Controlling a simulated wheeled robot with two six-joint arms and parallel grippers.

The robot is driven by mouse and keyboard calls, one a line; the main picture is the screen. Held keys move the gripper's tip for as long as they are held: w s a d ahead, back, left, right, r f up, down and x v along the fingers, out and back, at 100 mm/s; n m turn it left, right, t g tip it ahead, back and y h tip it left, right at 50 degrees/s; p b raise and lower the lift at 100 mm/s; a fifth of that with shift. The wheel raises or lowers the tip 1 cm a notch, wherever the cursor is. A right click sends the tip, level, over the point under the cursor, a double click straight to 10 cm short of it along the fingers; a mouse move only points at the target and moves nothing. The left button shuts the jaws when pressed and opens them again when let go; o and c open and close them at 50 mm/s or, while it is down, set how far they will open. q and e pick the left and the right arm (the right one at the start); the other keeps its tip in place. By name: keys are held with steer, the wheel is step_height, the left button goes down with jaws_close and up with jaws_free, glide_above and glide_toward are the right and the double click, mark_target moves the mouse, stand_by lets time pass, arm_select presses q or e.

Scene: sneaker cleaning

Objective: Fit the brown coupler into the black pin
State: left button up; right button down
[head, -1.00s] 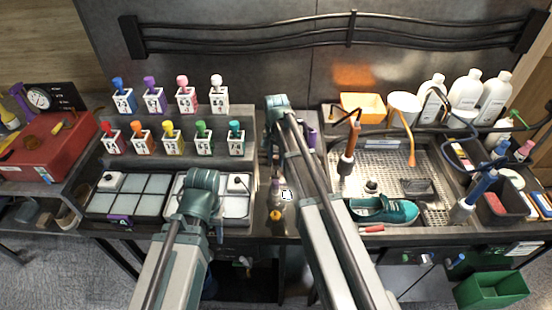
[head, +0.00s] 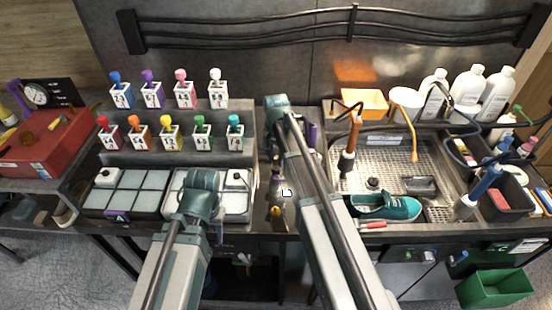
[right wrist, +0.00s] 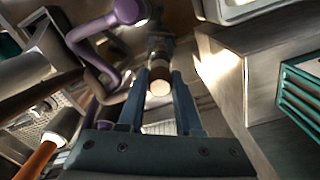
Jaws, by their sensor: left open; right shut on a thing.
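In the right wrist view my right gripper (right wrist: 160,100) has its two dark blue fingers closed around the pale end of a short cylinder (right wrist: 160,87). The cylinder's far part is dark. I cannot tell for certain whether it is the brown coupler. A small yellowish-brown piece (head: 275,211) shows low beside that arm. I cannot pick out the black pin. My left arm is folded at the left, and its fingers are hidden.

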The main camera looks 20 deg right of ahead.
mark_target(276, 157)
steer(key=shift+f+b, duration=0.5)
steer(key=shift+f, duration=0.05)
steer(key=c, duration=0.5)
jaws_free()
steer(key=shift+r, duration=0.2)
step_height(276, 157, up, 14)
steer(key=p, duration=1.4)
steer(key=shift+f, duration=0.25)
steer(key=s+a+f+n+b, duration=0.4)
steer(key=s, duration=0.4)
steer(key=s+a+f+n+b, duration=0.4)
steer(key=s, duration=0.4)
steer(key=s+a+f+n+h+b, duration=0.1)
steer(key=s+a+f+n+b, duration=0.3)
steer(key=s, duration=0.4)
steer(key=shift+a+f+b, duration=0.4)
steer(key=shift+a+b, duration=0.1)
steer(key=shift+a, duration=0.1)
